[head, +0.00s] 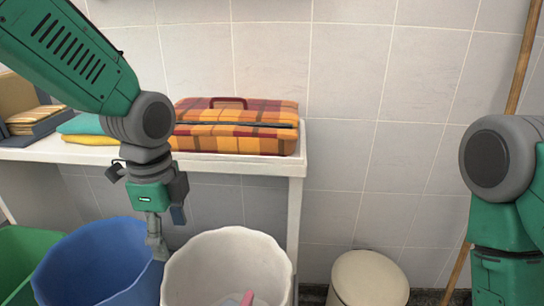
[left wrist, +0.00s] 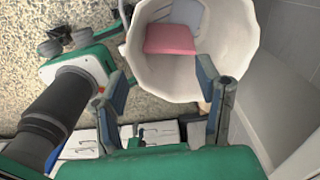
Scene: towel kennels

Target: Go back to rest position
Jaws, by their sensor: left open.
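My left gripper (head: 166,226) points down in the head view, in front of the shelf and above the gap between the blue bin (head: 72,262) and the white bin (head: 205,248). In the left wrist view my left gripper (left wrist: 160,85) has its fingers spread with nothing between them. The white bin (left wrist: 243,40) lies beyond the fingers there, with a pink folded cloth (left wrist: 171,39) and a pale grey cloth (left wrist: 187,12) inside. My right arm shows at the right edge of the head view; its gripper is out of view.
A white shelf (head: 255,166) carries an orange plaid case (head: 235,140), teal and yellow folded cloths (head: 85,124) and a dark box at the left. A green bin (head: 20,255) and a lidded cream bin (head: 368,280) stand below. A wooden pole leans on the tiled wall.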

